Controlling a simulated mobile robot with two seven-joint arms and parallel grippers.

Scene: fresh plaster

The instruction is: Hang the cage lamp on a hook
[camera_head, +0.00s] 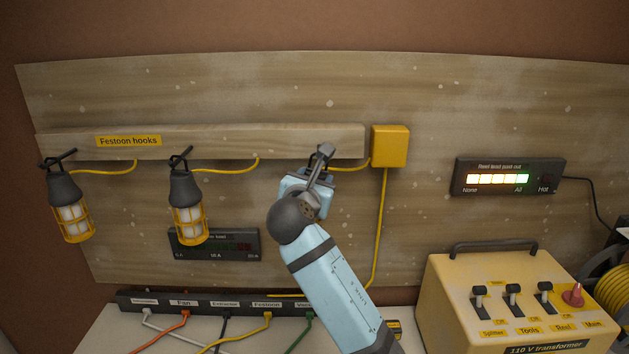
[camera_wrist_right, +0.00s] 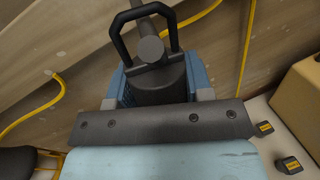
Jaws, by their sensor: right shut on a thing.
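My right gripper (camera_head: 308,183) is up at the right end of the wooden rail, shut on a cage lamp. In the right wrist view the gripper (camera_wrist_right: 157,86) grips the dark cap of this cage lamp (camera_wrist_right: 158,78), whose black loop handle stands up. A dark round-ended hook (camera_wrist_right: 150,48) shows within the loop, which appears to be around it; whether the loop bears on it I cannot tell. The lamp's cage is hidden by my arm. Two other cage lamps, left (camera_head: 70,208) and middle (camera_head: 186,208), hang from hooks. My left gripper is not in view.
The rail (camera_head: 240,141) carries a "Festoon hooks" label and a yellow cable runs below it to a yellow box (camera_head: 390,146). A yellow transformer (camera_head: 515,300) stands at the lower right. A socket strip (camera_head: 215,304) lies along the bottom.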

